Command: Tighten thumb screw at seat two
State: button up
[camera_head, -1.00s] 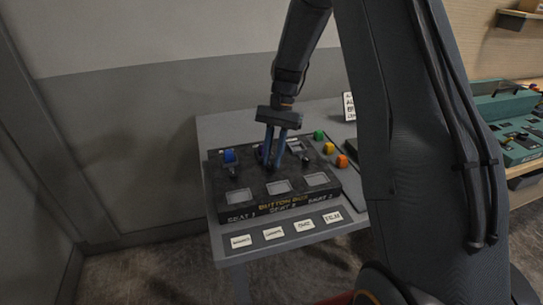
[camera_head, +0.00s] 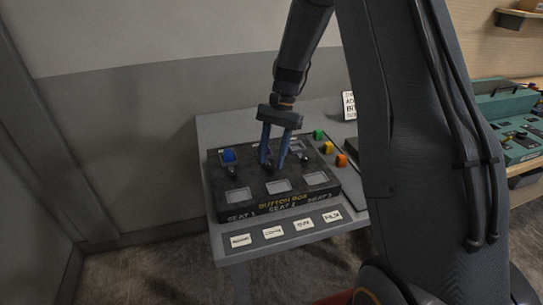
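The black button box (camera_head: 225,208) lies on a grey table, with labels for seats 1, 2 and 3 along its front edge. My gripper (camera_head: 272,162) points down over the middle seat, seat two, with its two blue fingers spread apart. A small dark knob, seemingly the thumb screw at seat two (camera_head: 269,169), shows low between the fingertips. I cannot tell whether the fingers touch it. The fingers hide most of what sits in seat two. A blue piece (camera_head: 228,156) sits in seat 1, with a dark knob (camera_head: 233,171) in front of it.
Several white labels (camera_head: 273,233) line the table's front. A small sign (camera_head: 349,105) stands behind. My arm covers the table's right side. A teal case (camera_head: 510,105) is far right.

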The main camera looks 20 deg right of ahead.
jog(key=b+v, duration=0.2)
jog(key=v, duration=0.5)
jog(key=shift+w+r+b, duration=0.15)
jog(key=shift+r+b, duration=0.15)
jog(key=shift+r, duration=0.05)
jog(key=shift+d, duration=0.1)
